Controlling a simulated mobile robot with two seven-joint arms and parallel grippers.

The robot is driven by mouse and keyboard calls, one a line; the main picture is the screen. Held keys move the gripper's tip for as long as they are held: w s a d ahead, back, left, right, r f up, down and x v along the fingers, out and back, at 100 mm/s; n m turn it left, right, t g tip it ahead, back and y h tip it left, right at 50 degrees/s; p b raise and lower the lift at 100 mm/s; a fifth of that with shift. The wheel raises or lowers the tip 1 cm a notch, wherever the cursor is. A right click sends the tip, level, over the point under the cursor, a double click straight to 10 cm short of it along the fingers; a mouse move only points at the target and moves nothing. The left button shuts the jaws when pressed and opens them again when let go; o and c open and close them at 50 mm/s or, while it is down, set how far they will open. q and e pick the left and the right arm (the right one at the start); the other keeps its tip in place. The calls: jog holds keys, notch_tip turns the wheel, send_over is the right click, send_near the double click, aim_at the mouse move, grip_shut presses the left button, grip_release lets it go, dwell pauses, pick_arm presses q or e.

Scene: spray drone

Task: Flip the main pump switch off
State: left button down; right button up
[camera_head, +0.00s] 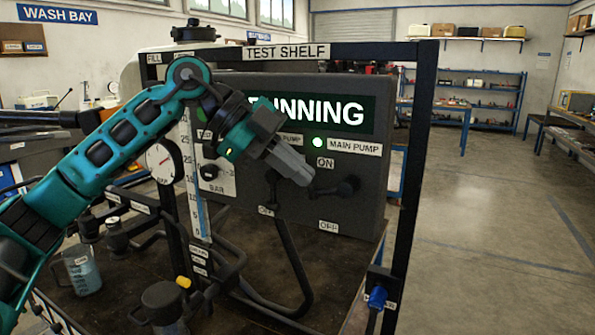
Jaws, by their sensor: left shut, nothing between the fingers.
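The main pump switch (346,187) is a dark lever on the front of the grey control box (366,220). It sits below the MAIN PUMP label (354,147), between the ON label (325,162) above and the OFF label (328,226) below. Its handle points left, roughly level. My left gripper (303,178) is shut and empty, its tips close to the handle's left end. I cannot tell whether they touch. A green lamp (318,143) is lit beside the label. The display (345,113) reads RUNNING, its first letter partly hidden by my left arm. My right gripper is not in view.
The box stands on a dark bench under a black frame with a TEST SHELF sign (287,52). A pressure gauge (164,163), pipes and a jug (82,270) crowd the left. A blue-handled valve (377,297) is at front right. The floor (480,240) at right is clear.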

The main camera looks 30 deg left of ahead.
pick_arm(q)
jog(key=shift+a+f+h, duration=0.15)
jog(key=shift+f+h, duration=0.35)
jog(key=shift+f, duration=0.3)
jog(key=shift+f+p, duration=0.75)
jog(key=shift+f, duration=0.25)
jog(key=shift+a, duration=0.1)
